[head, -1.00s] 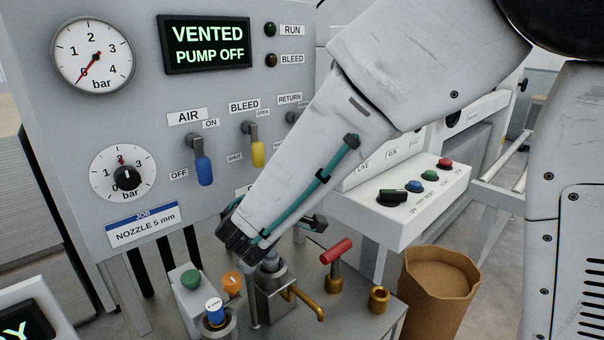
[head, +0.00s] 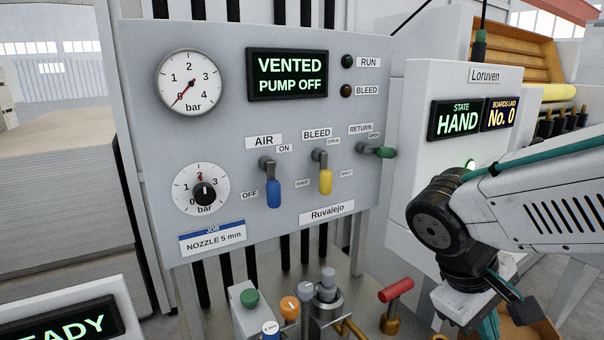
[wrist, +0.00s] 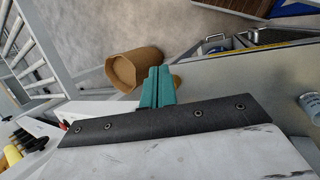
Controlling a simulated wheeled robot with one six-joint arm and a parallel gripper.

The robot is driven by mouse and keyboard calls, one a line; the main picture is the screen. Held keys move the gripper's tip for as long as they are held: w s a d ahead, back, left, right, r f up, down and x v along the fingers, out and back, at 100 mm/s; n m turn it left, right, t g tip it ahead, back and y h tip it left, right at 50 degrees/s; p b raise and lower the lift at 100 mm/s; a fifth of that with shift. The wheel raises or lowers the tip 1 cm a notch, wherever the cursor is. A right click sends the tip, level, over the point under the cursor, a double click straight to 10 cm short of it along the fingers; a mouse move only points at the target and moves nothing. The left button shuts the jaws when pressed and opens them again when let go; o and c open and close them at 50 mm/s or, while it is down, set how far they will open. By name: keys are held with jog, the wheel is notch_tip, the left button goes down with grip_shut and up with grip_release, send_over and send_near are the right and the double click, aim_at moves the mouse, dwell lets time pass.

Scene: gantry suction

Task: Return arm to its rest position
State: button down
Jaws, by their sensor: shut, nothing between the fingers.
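My arm (head: 540,205) is folded in at the right of the head view, clear of the grey control panel (head: 340,110). Its wrist end hangs at the lower right, so the fingertips are hard to make out there. In the wrist view my gripper (wrist: 157,86) shows two teal fingers pressed together with nothing between them. They touch nothing that I can see. The panel display (head: 288,75) reads VENTED, PUMP OFF. The blue air lever (head: 273,192) and yellow bleed lever (head: 325,180) point down; the green return lever (head: 380,152) points right.
Below the panel are a green button (head: 249,298), an orange knob (head: 289,306) and a red T-handle (head: 396,290). A white cabinet (head: 425,82) stands behind my arm. The wrist view shows a brown bin (wrist: 140,68) beyond the fingers and open floor (wrist: 185,30).

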jog(key=shift+s+r+m+t+y, duration=0.8)
jog(key=shift+s+r+m+y, duration=0.95)
jog(key=shift+s+m+y, duration=1.25)
jog(key=w+a+m+t+y, duration=0.1)
jog(key=w+a+m+y, duration=0.25)
jog(key=w+m, duration=0.3)
jog(key=w+a+m+t+y, duration=0.2)
jog(key=w+m+y, duration=0.2)
jog(key=w+m, duration=0.25)
jog(key=w+d+r+m+t, duration=0.3)
jog(key=w+r+m+t, duration=0.15)
jog(key=w+m, duration=0.4)
jog(key=w+d+r+m+t, duration=0.3)
jog(key=w+r+m+t, duration=0.15)
jog(key=w+m, duration=0.35)
jog(key=shift+m, duration=0.75)
jog(key=x, duration=0.3)
jog(key=r+x, duration=0.1)
jog(key=x, duration=0.6)
jog(key=shift+a+r, duration=0.15)
jog(key=shift+r, duration=0.2)
jog(key=shift+w+r, duration=0.4)
jog(key=shift+r, duration=0.1)
